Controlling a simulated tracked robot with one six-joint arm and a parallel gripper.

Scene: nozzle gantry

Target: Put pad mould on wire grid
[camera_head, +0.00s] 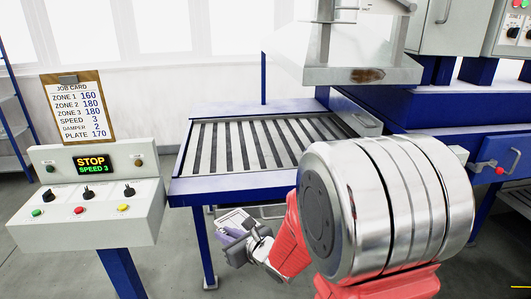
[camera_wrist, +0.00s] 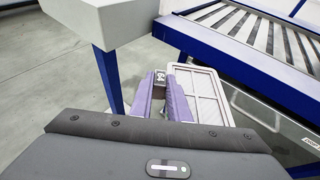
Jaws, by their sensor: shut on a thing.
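The pad mould (camera_wrist: 207,98) is a pale, framed, panelled piece, with a dark tab marked with digits (camera_wrist: 160,75) between my fingers. My gripper (camera_wrist: 162,88) has purple fingers shut on the mould. In the head view, my gripper (camera_head: 232,236) holds the mould (camera_head: 236,217) low, in front of the blue-framed bed and apart from it. The slatted, grid-like bed (camera_head: 205,150) is empty. It shows in the wrist view too (camera_wrist: 262,35), at the upper right. I cannot tell whether this bed is the wire grid. My arm hides its right front part.
A control console (camera_head: 88,208) with a STOP display stands left of the bed. A job card (camera_head: 78,107) stands above it. A metal hood (camera_head: 345,60) hangs over the back of the bed. Blue machinery (camera_head: 450,112) fills the right. The floor at left (camera_wrist: 50,80) is clear.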

